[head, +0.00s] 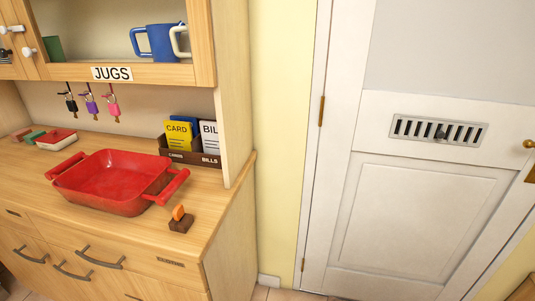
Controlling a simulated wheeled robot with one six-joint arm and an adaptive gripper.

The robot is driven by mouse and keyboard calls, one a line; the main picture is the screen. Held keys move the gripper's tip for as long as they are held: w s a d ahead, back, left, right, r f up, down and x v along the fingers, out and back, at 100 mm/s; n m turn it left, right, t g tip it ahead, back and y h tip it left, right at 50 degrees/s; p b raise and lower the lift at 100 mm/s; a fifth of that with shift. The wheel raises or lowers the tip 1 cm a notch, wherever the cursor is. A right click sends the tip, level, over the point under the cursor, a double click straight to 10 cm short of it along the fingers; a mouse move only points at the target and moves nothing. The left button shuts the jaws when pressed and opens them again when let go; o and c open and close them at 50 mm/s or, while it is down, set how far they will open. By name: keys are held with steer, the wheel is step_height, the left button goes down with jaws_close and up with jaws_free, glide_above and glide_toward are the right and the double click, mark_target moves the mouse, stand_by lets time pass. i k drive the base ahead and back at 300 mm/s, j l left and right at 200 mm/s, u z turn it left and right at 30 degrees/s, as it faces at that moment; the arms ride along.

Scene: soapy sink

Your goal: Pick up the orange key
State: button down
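A small orange piece (178,212) stands up from a dark brown block (181,224) near the front right corner of the wooden counter. It may be the head of the orange key, but it is too small to tell. Three keys hang on hooks under the cabinet: a black one (70,103), a purple one (91,106) and a pink one (113,106). None of these is orange. My gripper is not in view.
A red baking dish (112,176) sits on the counter (85,140), left of and behind the brown block. A holder (190,157) with cards and bills stands behind. Jugs (162,42) stand on the shelf above. A white door (415,215) is at right.

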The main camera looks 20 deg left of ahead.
mark_target(178, 212)
steer(key=u, duration=1.9)
